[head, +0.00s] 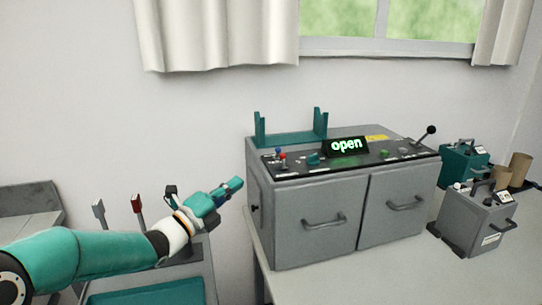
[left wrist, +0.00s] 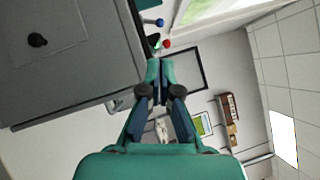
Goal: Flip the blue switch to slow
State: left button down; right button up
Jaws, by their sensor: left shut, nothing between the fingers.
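A grey machine (head: 310,215) stands on a table, with a black control panel (head: 370,158) on top. At the panel's left end are a small blue-tipped switch (head: 278,150) and a red-tipped one (head: 283,156) close beside it. In the left wrist view the blue tip (left wrist: 160,22) and red tip (left wrist: 166,43) show just beyond my fingertips. Which setting the blue switch stands at is too small to tell. My left gripper (head: 238,183) is shut and empty, left of the machine and lower than the panel, apart from the switch. My right gripper is not in view.
A lit "open" display (head: 346,146), a teal knob (head: 313,159) and a black-balled lever (head: 431,131) are on the panel. A teal bracket (head: 291,137) rises behind it. Smaller grey (head: 478,222) and teal (head: 462,165) boxes stand to the right. Upright levers (head: 137,205) stand behind my left arm.

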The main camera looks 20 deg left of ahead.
aim_at(268, 165)
pick_arm(q)
jog(key=shift+a, duration=0.1)
jog(key=p+x, duration=0.5)
jog(key=x, duration=0.7)
jog(key=shift+w+r, duration=0.15)
jog(key=shift+w, duration=0.1)
jog(key=shift+w+d+p, duration=0.3)
jog(key=shift+w+p, duration=0.2)
jog(key=shift+w, duration=0.1)
jog(key=shift+a, duration=0.2)
jog(key=shift+r, duration=0.1)
jog(key=shift+n, duration=0.3)
